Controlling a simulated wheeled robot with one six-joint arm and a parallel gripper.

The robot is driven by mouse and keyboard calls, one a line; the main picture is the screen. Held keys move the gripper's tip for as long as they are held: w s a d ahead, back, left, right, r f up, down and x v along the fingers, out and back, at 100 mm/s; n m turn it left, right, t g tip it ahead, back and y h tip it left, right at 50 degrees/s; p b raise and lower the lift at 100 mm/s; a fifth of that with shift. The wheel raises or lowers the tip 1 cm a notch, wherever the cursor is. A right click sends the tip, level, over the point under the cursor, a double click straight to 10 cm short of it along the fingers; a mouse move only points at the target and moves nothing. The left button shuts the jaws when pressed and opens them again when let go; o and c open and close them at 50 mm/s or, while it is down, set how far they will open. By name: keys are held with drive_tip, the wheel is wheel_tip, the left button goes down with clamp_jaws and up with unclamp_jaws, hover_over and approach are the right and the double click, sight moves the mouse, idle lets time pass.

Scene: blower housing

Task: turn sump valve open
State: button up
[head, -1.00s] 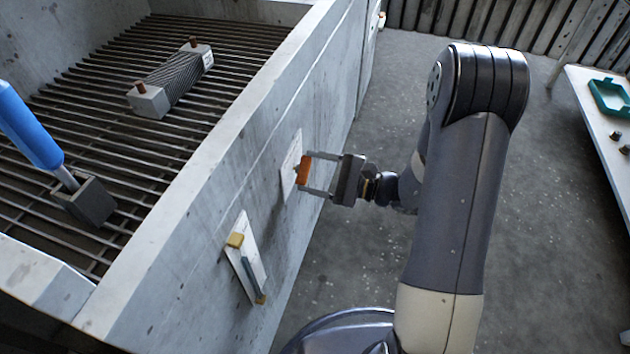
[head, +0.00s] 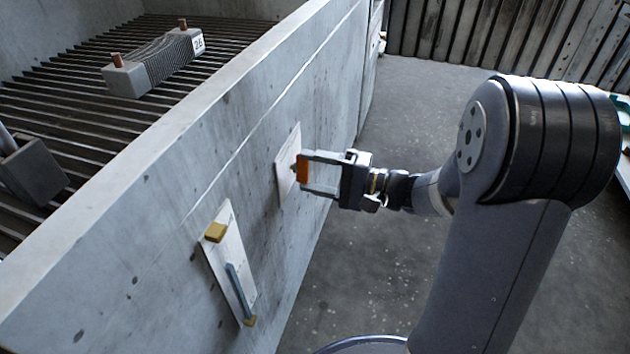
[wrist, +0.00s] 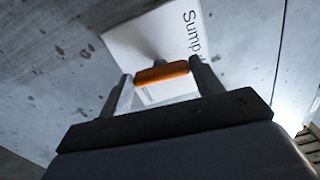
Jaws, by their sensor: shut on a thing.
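The sump valve's orange handle (head: 302,168) stands out from a white plate (head: 284,180) on the outer concrete wall. In the wrist view the plate (wrist: 178,38) carries the print "Sump", and the orange handle (wrist: 162,72) lies across between my two fingers. My gripper (head: 306,170) reaches in from the right and is shut on the handle, one finger at each end of it. It also shows in the wrist view (wrist: 160,78). In the head view the handle looks about upright. The valve stem behind it is mostly hidden.
A second white plate (head: 222,250) with yellow blocks and a grey-blue bar is on the same wall, nearer and lower. Inside the walls, a finned block (head: 155,65) and a dark box (head: 30,172) rest on a slatted grate.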

drive_tip(key=shift+n+b, duration=0.3)
drive_tip(key=shift+n, duration=0.3)
drive_tip(key=o, duration=1)
drive_tip(key=shift+d, duration=0.1)
drive_tip(key=p+v, duration=0.3)
drive_tip(key=v, duration=0.7)
drive_tip(key=shift+s+d, duration=0.2)
drive_tip(key=shift+d, duration=0.1)
drive_tip(key=b+x, duration=0.3)
drive_tip(key=x, duration=0.6)
drive_tip(key=shift+w+a+f, duration=0.1)
drive_tip(key=shift+a, duration=0.25)
drive_tip(key=shift+w+a, duration=0.25)
drive_tip(key=shift+a, duration=0.25)
